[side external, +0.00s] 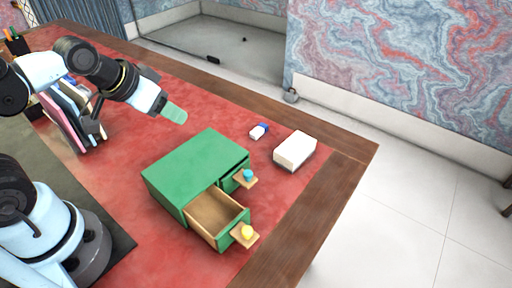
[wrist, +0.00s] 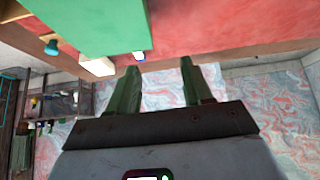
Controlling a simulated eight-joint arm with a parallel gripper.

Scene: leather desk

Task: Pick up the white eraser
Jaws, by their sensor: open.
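A small white eraser with a blue part (side external: 258,132) lies on the red leather desk top, behind the green cabinet and left of a larger white box. In the wrist view the eraser (wrist: 139,56) is small, near the left fingertip and beyond it. My gripper (side external: 174,114) is raised above the desk, to the left of the eraser and well apart from it. In the wrist view my gripper (wrist: 158,65) has its two green fingers spread, with nothing between them.
A white box (side external: 295,150) stands near the wooden desk edge (side external: 345,150). Folders (side external: 68,118) stand at the left. Red surface left of the eraser is clear.

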